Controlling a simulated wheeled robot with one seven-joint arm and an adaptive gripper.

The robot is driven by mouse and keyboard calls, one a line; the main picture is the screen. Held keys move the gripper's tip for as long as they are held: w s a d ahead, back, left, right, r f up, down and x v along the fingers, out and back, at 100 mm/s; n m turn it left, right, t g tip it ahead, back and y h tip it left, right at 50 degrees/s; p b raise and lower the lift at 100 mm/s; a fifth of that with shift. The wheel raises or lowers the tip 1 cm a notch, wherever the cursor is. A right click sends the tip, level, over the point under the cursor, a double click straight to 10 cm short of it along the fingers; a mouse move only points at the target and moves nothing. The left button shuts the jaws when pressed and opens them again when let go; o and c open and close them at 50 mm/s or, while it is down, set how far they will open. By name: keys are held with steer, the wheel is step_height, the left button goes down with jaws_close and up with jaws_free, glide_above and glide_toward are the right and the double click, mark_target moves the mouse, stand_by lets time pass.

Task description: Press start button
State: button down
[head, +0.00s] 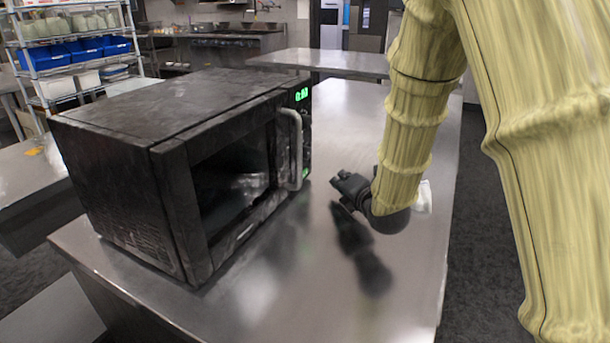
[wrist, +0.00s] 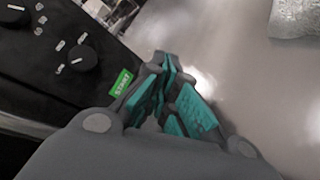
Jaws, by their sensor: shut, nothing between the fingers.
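A black microwave (head: 130,120) stands on the steel table, its green display lit and a grey handle (head: 296,150) on its front. The green start button (head: 306,172) shows low on its control panel. In the wrist view the green START button (wrist: 121,82) sits at the panel's lower edge, below the dark knobs (wrist: 83,57). My gripper (head: 342,196) is to the right of the microwave's front, apart from the button, above the table. In the wrist view my gripper (wrist: 168,68) is shut and empty, its fingertips just right of the button.
The steel table (head: 330,290) is clear in front of the microwave. A whitish item (head: 423,198) lies partly hidden behind my gripper; a pale crinkled item (wrist: 298,18) shows top right in the wrist view. A wire shelf with blue bins (head: 55,55) stands back left.

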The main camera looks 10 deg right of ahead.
steer(key=shift+w+a, duration=0.55)
steer(key=shift+a, duration=0.3)
steer(key=shift+w+a, duration=0.6)
steer(key=shift+a, duration=0.25)
steer(key=shift+w+a, duration=0.55)
steer(key=shift+a, duration=0.3)
steer(key=shift+w+a, duration=0.1)
steer(key=shift+a, duration=0.05)
steer(key=shift+w+a, duration=0.2)
steer(key=shift+a, duration=0.05)
